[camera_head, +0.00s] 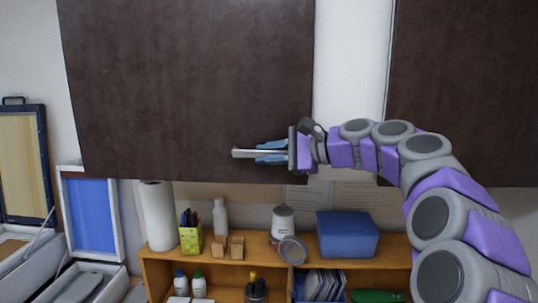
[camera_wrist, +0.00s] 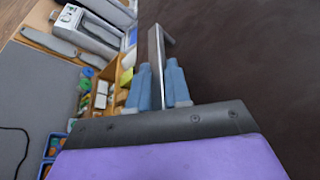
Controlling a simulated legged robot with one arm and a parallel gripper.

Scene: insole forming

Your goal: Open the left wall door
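The left wall door (camera_head: 185,75) is a large dark brown panel at the upper left in the head view. It looks closed, though I cannot tell if there is a small gap. It also fills the right of the wrist view (camera_wrist: 250,60). Its handle (camera_head: 240,153) is a silver bar near the lower right part of the panel. My gripper (camera_head: 272,152) is at the handle, its blue fingers on both sides of the bar. In the wrist view, the bar (camera_wrist: 155,45) runs between the close-set fingertips (camera_wrist: 158,80), which appear shut on it.
A second dark brown door (camera_head: 460,80) hangs at the right, partly behind my arm. Below is a wooden shelf (camera_head: 190,262) with a paper roll (camera_head: 158,215), bottles, a can and a blue box (camera_head: 347,235). Framed equipment (camera_head: 92,210) stands at the left.

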